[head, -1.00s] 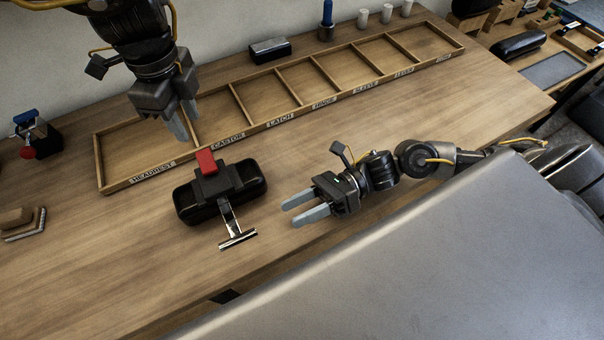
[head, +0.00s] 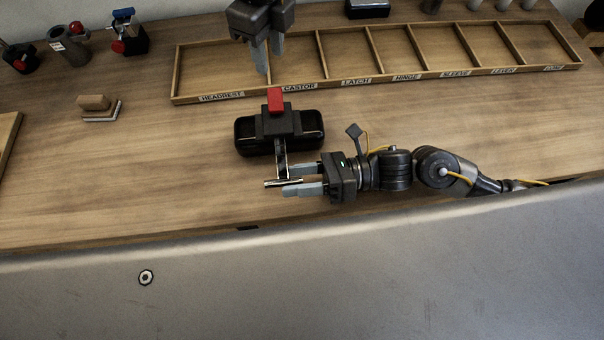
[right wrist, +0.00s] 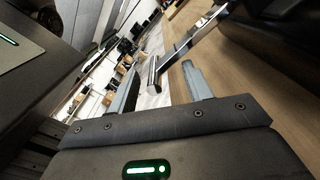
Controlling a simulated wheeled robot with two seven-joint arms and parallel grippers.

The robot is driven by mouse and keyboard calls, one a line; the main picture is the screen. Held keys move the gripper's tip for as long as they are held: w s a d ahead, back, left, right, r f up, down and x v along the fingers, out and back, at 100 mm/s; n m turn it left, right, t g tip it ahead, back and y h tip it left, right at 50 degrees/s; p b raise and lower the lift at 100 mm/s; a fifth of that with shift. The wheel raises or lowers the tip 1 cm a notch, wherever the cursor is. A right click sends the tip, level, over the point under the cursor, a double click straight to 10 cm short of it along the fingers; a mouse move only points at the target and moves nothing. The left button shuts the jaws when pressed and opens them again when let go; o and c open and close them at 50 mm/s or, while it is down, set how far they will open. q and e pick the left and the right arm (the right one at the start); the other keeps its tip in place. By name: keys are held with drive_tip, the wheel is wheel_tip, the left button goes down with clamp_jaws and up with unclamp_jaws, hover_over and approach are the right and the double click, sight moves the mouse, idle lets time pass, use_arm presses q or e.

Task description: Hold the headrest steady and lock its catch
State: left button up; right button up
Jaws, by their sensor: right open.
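The headrest (head: 246,140) is a black cushion lying on the bench, with a dark bracket on top and a chrome post (head: 281,160) ending in a crossbar (head: 272,184). Its red catch (head: 275,99) sticks out from the bracket's far side. My left gripper (head: 267,62) is above and behind the catch, apart from it, fingers pointing down with a gap between them. My right gripper (head: 290,180) is open at the crossbar's right end, which lies between its fingers in the picture. The right wrist view shows the crossbar (right wrist: 154,74) between the spread fingers; contact cannot be told.
A wooden tray (head: 262,97) with labelled compartments lies behind the headrest. A wooden block (head: 98,108), and a blue-and-red clamp-like item (head: 128,32) stand at left.

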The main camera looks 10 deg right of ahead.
clamp_jaws()
drive_tip(key=shift+c, duration=1.2)
unclamp_jaws()
drive_tip(key=d, duration=1.2)
drive_tip(key=shift+s, duration=0.1)
